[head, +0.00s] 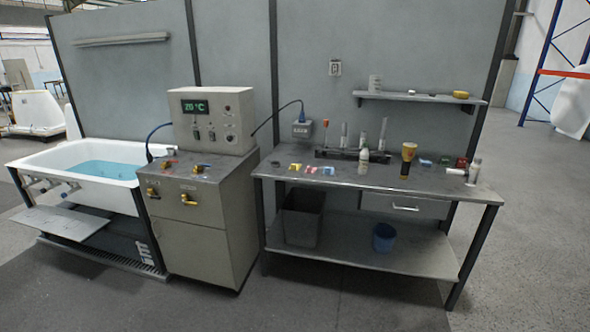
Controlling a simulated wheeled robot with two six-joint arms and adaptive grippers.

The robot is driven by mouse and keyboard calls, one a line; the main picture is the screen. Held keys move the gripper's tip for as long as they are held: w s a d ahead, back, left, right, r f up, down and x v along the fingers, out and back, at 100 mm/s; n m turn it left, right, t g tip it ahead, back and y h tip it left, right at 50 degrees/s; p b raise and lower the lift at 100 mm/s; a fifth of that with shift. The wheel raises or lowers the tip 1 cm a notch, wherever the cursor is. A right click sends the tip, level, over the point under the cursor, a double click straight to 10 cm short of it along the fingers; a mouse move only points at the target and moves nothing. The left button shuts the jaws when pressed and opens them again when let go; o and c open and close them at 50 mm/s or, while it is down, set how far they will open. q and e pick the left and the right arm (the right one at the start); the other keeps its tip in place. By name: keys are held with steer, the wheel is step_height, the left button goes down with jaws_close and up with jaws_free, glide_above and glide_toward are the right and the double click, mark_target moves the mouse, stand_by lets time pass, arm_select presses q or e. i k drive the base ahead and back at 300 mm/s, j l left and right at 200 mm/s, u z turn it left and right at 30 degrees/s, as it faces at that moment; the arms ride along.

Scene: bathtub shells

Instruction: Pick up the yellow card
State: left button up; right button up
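A small flat yellow piece (295,167), which looks like the yellow card, lies on the left part of the grey workbench top (350,183). It is too small to make out any marking. Small flat coloured pieces lie to its right, one bluish (311,169) and one red and blue (327,171). Neither of my grippers is in view.
A dark rack with upright tubes (352,154), a white bottle (363,161) and a yellow-topped torch-like object (408,158) stand further right on the bench. A control cabinet (200,225) and a water-filled bathtub (75,165) stand left. Open floor lies in front.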

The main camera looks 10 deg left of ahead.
mark_target(294, 167)
steer(key=i+u, duration=0.1)
steer(key=u, duration=0.9)
steer(key=i+l+u, duration=0.3)
steer(key=l, duration=0.2)
steer(key=i+l+u, duration=0.1)
steer(key=l+u, duration=0.25)
steer(key=l, duration=0.2)
steer(key=i+l+u, duration=0.1)
steer(key=l+u, duration=0.2)
steer(key=l, duration=0.3)
steer(key=l+u, duration=0.3)
steer(key=l, duration=0.3)
